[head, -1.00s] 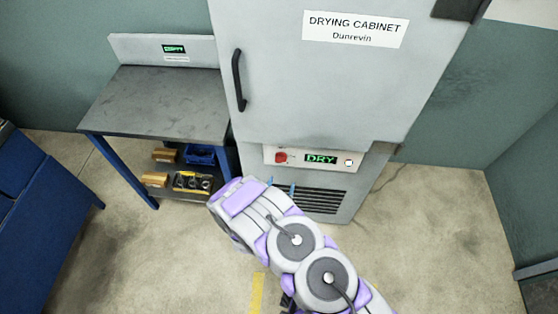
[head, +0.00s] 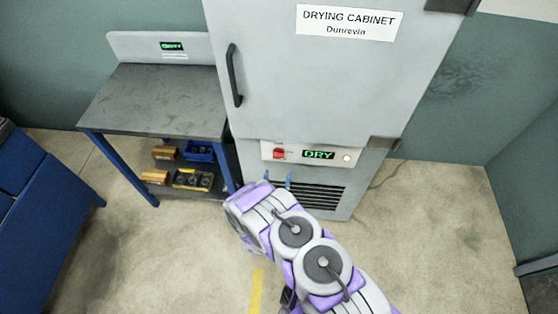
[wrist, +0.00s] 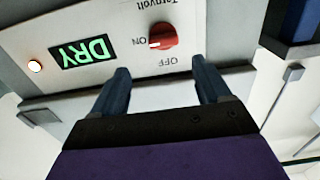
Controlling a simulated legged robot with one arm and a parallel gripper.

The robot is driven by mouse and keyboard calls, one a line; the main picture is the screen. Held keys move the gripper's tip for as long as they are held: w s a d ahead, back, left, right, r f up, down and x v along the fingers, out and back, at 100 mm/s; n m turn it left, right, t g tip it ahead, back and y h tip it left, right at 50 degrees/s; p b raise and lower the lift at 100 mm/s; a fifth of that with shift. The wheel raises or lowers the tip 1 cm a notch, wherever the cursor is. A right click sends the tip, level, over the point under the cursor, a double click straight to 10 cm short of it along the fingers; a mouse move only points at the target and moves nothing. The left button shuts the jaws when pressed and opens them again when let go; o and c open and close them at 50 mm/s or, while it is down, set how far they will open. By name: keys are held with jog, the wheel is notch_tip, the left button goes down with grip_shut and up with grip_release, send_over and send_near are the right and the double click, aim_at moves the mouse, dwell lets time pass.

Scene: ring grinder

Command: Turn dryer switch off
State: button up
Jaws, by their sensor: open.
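The dryer switch is a red rotary knob (head: 279,154) on the white control panel (head: 333,158) of the drying cabinet. In the wrist view the knob (wrist: 162,38) shows close up, its white mark at the ON label, with OFF printed nearby. The green DRY display (head: 319,155) is lit; it also shows in the wrist view (wrist: 84,52). My gripper (head: 278,178) is open and empty just below the knob in the head view. In the wrist view its two dark blue fingers (wrist: 161,72) point toward the panel, apart from the knob.
The cabinet door (head: 320,85) with a black handle (head: 234,76) rises above the panel. A vent grille (head: 318,196) lies below it. A workbench (head: 150,100) with a lower shelf of bins stands on the left. Bare floor lies to the right.

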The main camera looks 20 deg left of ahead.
aim_at(278, 158)
jog(key=x, duration=0.2)
jog(key=b+x, duration=0.1)
jog(key=x, duration=0.2)
jog(key=a+x, duration=0.1)
jog(key=x, duration=0.1)
jog(key=shift+w+f, duration=0.2)
jog(key=shift+f, duration=0.05)
jog(key=shift+w, duration=0.4)
jog(key=shift+w+d+r, duration=0.1)
jog(key=shift+w+r, duration=0.1)
jog(key=shift+w, duration=0.1)
jog(key=shift+a+f, duration=0.1)
jog(key=shift+a, duration=0.2)
jog(key=c, duration=0.3)
jog(key=shift+d, duration=0.15)
jog(key=c, duration=0.7)
jog(key=shift+c, duration=0.2)
